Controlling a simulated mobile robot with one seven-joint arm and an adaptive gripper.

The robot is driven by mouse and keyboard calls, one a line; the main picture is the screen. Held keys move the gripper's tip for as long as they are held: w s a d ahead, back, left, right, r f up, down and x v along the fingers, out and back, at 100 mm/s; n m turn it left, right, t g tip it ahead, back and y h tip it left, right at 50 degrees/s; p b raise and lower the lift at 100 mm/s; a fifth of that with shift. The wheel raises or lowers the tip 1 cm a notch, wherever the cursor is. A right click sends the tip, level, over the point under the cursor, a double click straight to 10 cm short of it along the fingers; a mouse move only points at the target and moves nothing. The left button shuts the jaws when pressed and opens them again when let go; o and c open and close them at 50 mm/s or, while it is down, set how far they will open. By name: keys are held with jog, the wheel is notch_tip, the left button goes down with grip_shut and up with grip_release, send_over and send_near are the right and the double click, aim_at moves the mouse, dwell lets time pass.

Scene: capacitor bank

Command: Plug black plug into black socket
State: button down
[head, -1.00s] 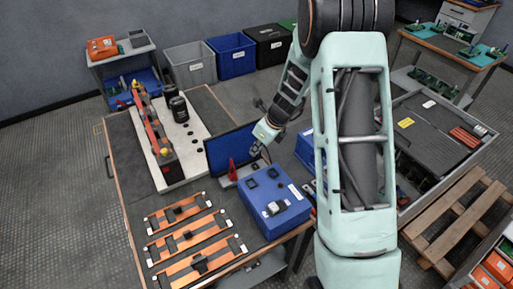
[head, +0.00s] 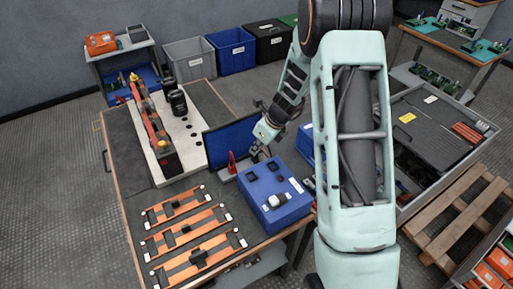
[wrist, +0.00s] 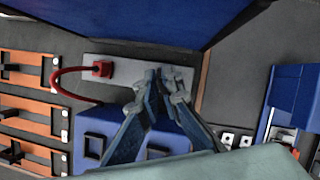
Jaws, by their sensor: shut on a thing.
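My gripper (head: 257,153) is over the pale plate, just behind the blue box; in the wrist view its fingertips (wrist: 157,76) are close together. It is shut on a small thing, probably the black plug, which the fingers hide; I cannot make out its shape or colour. The pale plate (wrist: 124,68) lies below and also bears a red plug (wrist: 102,69) with a red cable. The blue box (head: 285,210) carries black square-framed sockets (head: 251,177) on its top; one shows in the wrist view (wrist: 94,146). Which one matches the plug I cannot tell.
A blue panel (head: 230,143) stands upright right behind the plate. Orange bars (head: 187,231) with black blocks lie left of the box. A pale board (head: 188,148) with black cylinders is further back. A second blue container (head: 305,143) stands right of my gripper.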

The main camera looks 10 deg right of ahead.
jog(key=shift+f, duration=0.4)
jog(key=c, duration=2)
grip_release()
jog(key=shift+c, duration=0.2)
jog(key=shift+r, duration=0.15)
